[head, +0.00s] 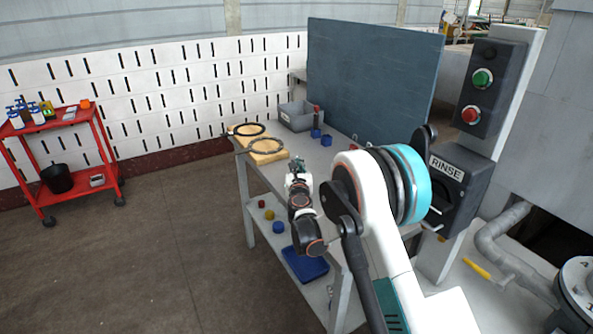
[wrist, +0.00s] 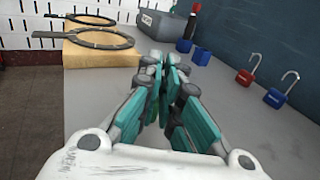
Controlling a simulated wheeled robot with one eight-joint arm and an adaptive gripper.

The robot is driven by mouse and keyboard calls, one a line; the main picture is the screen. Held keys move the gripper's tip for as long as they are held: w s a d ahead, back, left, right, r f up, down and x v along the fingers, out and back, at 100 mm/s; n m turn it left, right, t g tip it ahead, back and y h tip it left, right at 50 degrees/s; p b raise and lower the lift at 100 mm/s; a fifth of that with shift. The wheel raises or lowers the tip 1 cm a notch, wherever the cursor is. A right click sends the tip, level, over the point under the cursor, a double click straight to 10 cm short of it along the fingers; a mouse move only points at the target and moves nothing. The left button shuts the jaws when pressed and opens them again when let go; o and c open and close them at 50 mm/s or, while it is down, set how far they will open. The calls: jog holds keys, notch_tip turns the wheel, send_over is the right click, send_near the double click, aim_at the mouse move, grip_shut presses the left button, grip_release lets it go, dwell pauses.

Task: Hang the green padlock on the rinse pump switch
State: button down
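The rinse pump switch is a dark box labelled RINSE (head: 450,185) on a grey post at the right in the head view. Part of its front is hidden behind my arm. My gripper (head: 298,163) is over the workbench, left of and well apart from the switch. A red padlock (wrist: 246,76) and a blue padlock (wrist: 280,93) stand on the bench, right of the gripper.
A wooden block (head: 268,158) with dark rings and a grey bin (head: 297,115) are on the bench. A blue-grey panel (head: 375,85) rises along its back. Green (head: 482,79) and red (head: 471,115) buttons sit above the switch. A red cart (head: 75,150) stands far left.

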jog(key=shift+r, duration=0.15)
notch_tip(320, 180, up, 20)
jog(key=p, duration=0.6)
jog(key=shift+p, duration=0.4)
